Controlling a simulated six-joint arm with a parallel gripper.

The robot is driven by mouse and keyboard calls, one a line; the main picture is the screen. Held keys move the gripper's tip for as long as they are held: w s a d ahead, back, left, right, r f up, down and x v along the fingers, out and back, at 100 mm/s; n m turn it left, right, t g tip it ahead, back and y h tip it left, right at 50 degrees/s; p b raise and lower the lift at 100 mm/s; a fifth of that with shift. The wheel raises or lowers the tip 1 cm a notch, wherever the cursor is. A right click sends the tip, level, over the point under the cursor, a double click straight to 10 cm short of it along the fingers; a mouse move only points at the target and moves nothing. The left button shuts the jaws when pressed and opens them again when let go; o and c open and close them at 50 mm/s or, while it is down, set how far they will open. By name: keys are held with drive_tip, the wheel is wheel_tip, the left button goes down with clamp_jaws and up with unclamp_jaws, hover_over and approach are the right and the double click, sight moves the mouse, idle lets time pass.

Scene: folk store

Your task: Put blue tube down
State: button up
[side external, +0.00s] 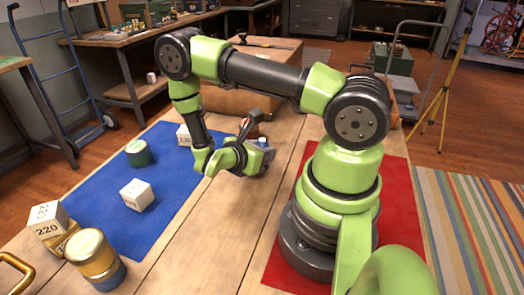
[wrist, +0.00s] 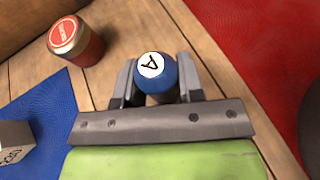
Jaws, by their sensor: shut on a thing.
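The blue tube (wrist: 158,75) has a white round top marked with a dark letter A. It sits between the two fingers of my gripper (wrist: 157,85), which is shut on it.
A red can (wrist: 77,40) stands close to the tube. The blue mat (side external: 170,175) holds a green can (side external: 138,153) and white blocks (side external: 137,195). A gold-and-blue can (side external: 95,260) stands at front left. The red mat (side external: 400,190) lies under my base. Bare wood (side external: 225,215) is clear in front.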

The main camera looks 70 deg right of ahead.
drive_tip(key=shift+f, duration=0.1)
drive_tip(key=o, duration=0.7)
